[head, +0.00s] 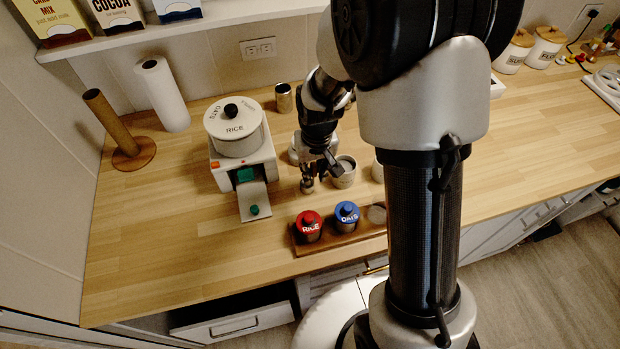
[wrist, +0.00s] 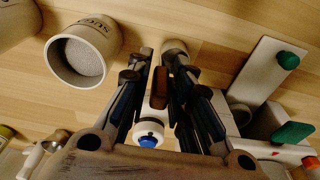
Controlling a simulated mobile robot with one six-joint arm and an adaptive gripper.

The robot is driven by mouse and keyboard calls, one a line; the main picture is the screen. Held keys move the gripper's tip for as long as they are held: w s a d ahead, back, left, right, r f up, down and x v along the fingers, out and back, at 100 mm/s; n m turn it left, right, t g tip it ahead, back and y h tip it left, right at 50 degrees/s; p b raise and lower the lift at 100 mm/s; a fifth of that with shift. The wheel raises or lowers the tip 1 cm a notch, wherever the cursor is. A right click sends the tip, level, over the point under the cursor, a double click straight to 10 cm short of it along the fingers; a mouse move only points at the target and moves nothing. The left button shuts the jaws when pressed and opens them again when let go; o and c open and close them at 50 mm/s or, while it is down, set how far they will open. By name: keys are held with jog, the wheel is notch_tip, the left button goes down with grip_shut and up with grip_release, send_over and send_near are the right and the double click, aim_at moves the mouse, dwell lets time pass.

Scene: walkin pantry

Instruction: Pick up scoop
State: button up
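My gripper (head: 318,168) hangs low over the wooden counter, fingers pointing down. In the wrist view its dark fingers (wrist: 162,95) stand apart, with a narrow brown bar (wrist: 160,88) between them. The bar may be the scoop's handle; I cannot make out the whole scoop. No clear contact between fingers and bar shows. A small metallic piece (head: 307,185) shows just below the fingers in the head view and may be part of the scoop. A white part with a blue button (wrist: 148,138) lies partly hidden behind the gripper body.
An open cup of pale grains (head: 344,172) stands close right of my gripper. A wooden tray (head: 342,241) with red-lidded (head: 309,226) and blue-lidded (head: 347,217) jars is in front. Counter at front left is clear.

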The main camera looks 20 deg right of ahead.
grip_shut()
